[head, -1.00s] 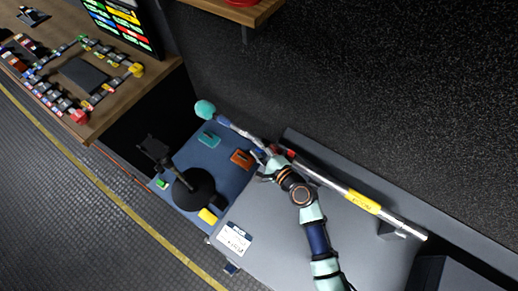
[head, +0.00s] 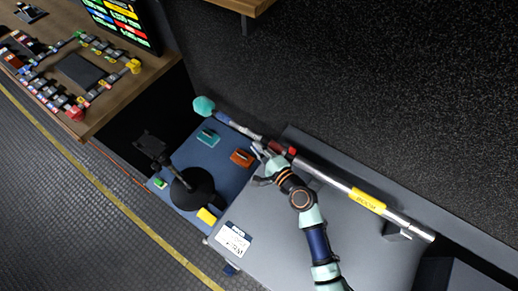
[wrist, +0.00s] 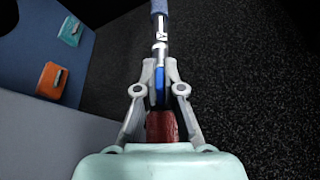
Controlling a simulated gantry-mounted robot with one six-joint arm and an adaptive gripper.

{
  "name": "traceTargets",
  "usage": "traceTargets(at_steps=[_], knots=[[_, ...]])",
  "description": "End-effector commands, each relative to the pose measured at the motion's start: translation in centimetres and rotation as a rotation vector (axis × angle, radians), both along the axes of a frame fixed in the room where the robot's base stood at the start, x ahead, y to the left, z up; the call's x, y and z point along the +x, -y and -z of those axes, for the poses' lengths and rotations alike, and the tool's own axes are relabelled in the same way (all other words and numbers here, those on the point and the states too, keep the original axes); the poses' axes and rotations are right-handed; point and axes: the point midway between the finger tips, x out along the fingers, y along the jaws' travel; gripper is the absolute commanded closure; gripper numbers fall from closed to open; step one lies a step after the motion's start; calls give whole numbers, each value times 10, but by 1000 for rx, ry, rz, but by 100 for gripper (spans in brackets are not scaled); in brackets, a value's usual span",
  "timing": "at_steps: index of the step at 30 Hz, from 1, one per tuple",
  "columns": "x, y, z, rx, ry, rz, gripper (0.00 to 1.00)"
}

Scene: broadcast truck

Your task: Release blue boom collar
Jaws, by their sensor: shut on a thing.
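A boom pole runs diagonally in the head view, with a teal rounded end (head: 204,106) at the upper left and a silver tube with a yellow label (head: 368,201) at the lower right. The blue boom collar (wrist: 160,85) shows in the wrist view between my fingers, in line with the silver tube. My gripper (wrist: 160,68) is shut on it; the gripper (head: 262,152) also shows at the pole's middle in the head view. A red collar (head: 291,151) sits just to its right, and a dark red part (wrist: 161,126) lies nearer the palm in the wrist view.
A blue mat (head: 224,171) holds a teal block (head: 208,138), an orange block (head: 242,158), a yellow block (head: 207,215) and a black round-based stand (head: 192,189). A grey support (head: 398,230) is under the pole's right end. A dark wall is behind.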

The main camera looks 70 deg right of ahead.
Motion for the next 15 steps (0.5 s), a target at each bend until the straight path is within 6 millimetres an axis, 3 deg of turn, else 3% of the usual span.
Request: traceTargets(at_steps=[5,6,10,15], knots=[[0,-1,1,2,-3,-1,100],[0,-1,1,2,-3,-1,86],[0,0,1,3,-3,0,67],[0,0,0,3,-2,0,67]])
